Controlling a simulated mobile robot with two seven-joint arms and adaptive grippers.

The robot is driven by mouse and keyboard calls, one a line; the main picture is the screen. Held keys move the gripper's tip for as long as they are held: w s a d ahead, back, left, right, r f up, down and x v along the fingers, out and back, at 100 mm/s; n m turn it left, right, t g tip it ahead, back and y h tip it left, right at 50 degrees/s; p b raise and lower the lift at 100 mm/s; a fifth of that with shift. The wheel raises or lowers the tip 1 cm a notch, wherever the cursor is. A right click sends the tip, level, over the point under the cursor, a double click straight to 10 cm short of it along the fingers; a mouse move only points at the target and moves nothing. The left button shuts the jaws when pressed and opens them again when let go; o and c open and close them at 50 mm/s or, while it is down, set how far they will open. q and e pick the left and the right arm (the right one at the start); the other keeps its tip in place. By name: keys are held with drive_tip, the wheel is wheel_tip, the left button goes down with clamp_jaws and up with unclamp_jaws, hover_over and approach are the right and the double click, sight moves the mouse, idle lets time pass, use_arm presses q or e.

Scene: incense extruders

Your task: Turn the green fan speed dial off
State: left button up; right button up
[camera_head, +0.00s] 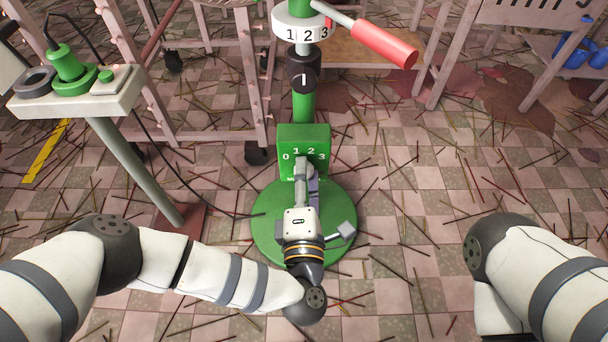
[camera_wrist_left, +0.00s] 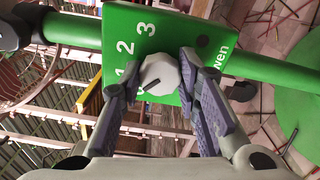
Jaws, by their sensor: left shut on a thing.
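The green fan control box (camera_head: 302,134) stands at centre in the head view, with the numbers 0 to 3 on its face. In the left wrist view the green panel (camera_wrist_left: 90,32) shows turned sideways. Its whitish faceted dial (camera_wrist_left: 159,74) has a dark pointer mark slanting to the lower left; I cannot tell exactly which number it meets. My left gripper (camera_head: 303,172) is in front of the box. Its two fingers (camera_wrist_left: 163,82) are shut on the dial, one on each side. In the head view the gripper covers the dial. My right gripper is out of view; only its arm shows.
A round green base (camera_head: 268,220) lies below. A white stand (camera_head: 75,98) is at left, wooden racks behind. Thin sticks litter the tiled floor.

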use_arm(q)
drive_tip(key=shift+n, duration=1.1)
drive_tip(key=o, duration=1.2)
drive_tip(key=shift+c, duration=0.2)
drive_tip(key=s, duration=1.2)
